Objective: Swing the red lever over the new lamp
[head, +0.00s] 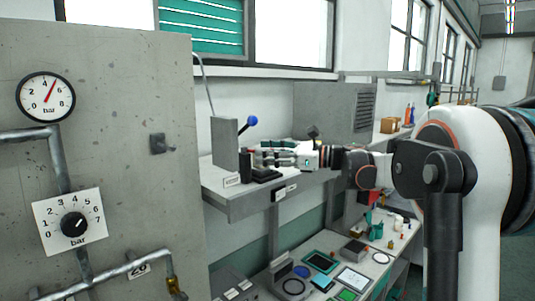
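My gripper (268,158) reaches in from the right over the grey wall shelf (235,205). Its fingers point left at a small black device (262,174) on the shelf, close to it or touching it. A small reddish spot shows at the fingertips; whether it is the red lever, and whether the fingers hold it, I cannot tell. A blue ball knob (251,120) on a thin rod stands up behind, beside an upright grey box (224,143). I cannot make out a lamp for certain.
A large grey panel (110,120) with a pressure gauge (46,97), a dial (73,224) and pipes fills the left. A grey vented cabinet (325,110) stands behind my arm. Below the shelf, a lower bench holds several parts, including a green-framed tray (321,252).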

